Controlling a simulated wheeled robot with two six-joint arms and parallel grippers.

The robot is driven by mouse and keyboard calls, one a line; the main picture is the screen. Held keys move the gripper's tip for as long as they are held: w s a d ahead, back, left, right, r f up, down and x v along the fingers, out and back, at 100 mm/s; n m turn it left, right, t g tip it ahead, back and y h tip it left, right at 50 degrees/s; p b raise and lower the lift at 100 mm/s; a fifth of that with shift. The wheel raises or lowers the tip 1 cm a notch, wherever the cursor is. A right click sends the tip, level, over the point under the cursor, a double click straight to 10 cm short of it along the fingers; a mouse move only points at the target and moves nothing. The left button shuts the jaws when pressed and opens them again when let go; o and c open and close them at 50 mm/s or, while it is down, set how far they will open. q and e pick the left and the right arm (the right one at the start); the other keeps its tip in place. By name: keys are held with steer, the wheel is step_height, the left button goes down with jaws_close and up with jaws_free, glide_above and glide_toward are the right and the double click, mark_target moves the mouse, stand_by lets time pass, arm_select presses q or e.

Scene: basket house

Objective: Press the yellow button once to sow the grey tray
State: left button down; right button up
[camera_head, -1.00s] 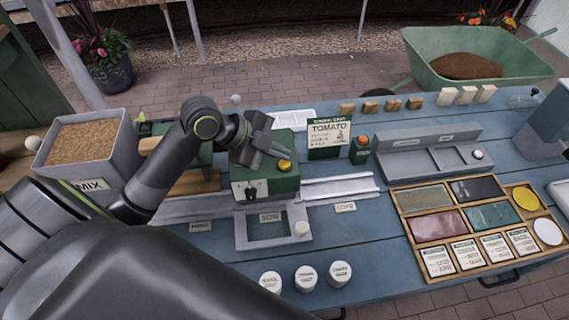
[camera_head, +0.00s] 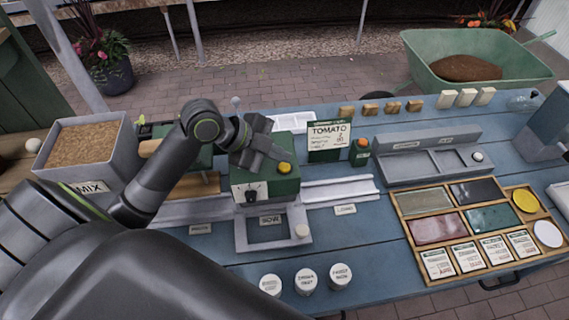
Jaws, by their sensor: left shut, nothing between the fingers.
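The yellow button (camera_head: 284,168) sits on top of the green box (camera_head: 270,188), which has a dark knob on its front. My left gripper (camera_head: 280,154) is shut and empty. It is just behind and above the yellow button, and the button shows uncovered in front of it. I cannot tell whether the fingertips touch the box. Whether a tray is under the green box is hidden. My right gripper is not in view.
A soil-filled MIX bin (camera_head: 100,178) stands at the left. A tomato sign (camera_head: 328,140), a small green box with an orange button (camera_head: 360,152) and a grey rack (camera_head: 428,160) stand to the right. A wooden organizer (camera_head: 410,210) lies at the right.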

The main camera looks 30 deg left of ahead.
mark_target(279, 166)
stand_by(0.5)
arm_select(q)
steer(key=shift+f, duration=0.15)
steer(key=shift+f+b, duration=0.3)
steer(key=shift+b, duration=0.1)
steer(key=shift+f+b, duration=0.5)
steer(key=shift+f, duration=0.1)
stand_by(0.8)
steer(key=shift+r, duration=0.15)
steer(key=shift+r+p, duration=0.85)
steer(key=shift+r, duration=0.05)
step_height(279, 166, up, 5)
steer(key=p, duration=0.4)
